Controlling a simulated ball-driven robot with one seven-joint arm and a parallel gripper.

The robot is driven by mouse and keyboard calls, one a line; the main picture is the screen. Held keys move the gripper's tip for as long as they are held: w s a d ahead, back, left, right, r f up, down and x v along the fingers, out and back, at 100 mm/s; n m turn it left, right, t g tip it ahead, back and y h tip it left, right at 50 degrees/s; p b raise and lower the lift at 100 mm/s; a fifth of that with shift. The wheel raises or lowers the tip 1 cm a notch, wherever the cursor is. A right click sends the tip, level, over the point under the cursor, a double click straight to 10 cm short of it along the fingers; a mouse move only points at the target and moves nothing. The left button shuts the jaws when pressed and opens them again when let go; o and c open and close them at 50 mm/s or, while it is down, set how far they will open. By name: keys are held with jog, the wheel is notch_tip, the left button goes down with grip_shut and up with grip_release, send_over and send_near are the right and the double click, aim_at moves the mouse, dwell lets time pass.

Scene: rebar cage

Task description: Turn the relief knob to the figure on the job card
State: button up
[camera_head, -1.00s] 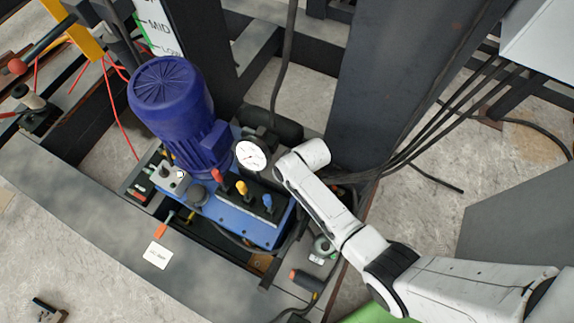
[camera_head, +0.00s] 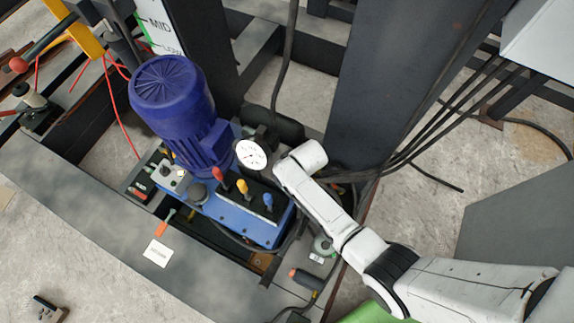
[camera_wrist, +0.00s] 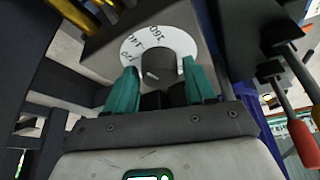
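In the wrist view the relief knob (camera_wrist: 160,66) is a grey cylinder with a pale mark on its face, pointing down-left. A white ring dial (camera_wrist: 133,48) behind it carries figures; 140 and 160 can be made out, turned over. My gripper (camera_wrist: 159,68) has teal fingers, one on each side of the knob, very close to it. Whether they press on it I cannot tell. In the head view my gripper and the knob are hidden behind my arm's end. The job card (camera_head: 158,253) lies on the grey frame; its print is too small to read.
The blue pump unit (camera_head: 243,221) carries a blue motor (camera_head: 172,95), a white gauge (camera_head: 250,154) and red, yellow and blue levers (camera_head: 242,187). Levers also hang close at right in the wrist view (camera_wrist: 302,140). A dark column (camera_head: 390,90) and cables stand behind my arm.

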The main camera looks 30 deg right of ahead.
jog(key=shift+o, duration=1)
jog(key=shift+r, duration=0.1)
jog(key=p+v, duration=0.1)
jog(key=v, duration=0.9)
jog(key=shift+s+r, duration=0.2)
jog(key=shift+r, duration=0.1)
jog(key=s+d+r+m+g, duration=0.1)
jog(key=s+d+r, duration=0.1)
jog(key=s, duration=0.5)
jog(key=s+d+r+m+g+h, duration=0.1)
jog(key=s+d+r, duration=0.1)
jog(key=s+r, duration=0.3)
jog(key=s+d+r+m+g, duration=0.1)
jog(key=s+d+r, duration=0.2)
jog(key=s, duration=0.6)
jog(key=shift+r+m, duration=0.3)
jog(key=shift+r, duration=0.25)
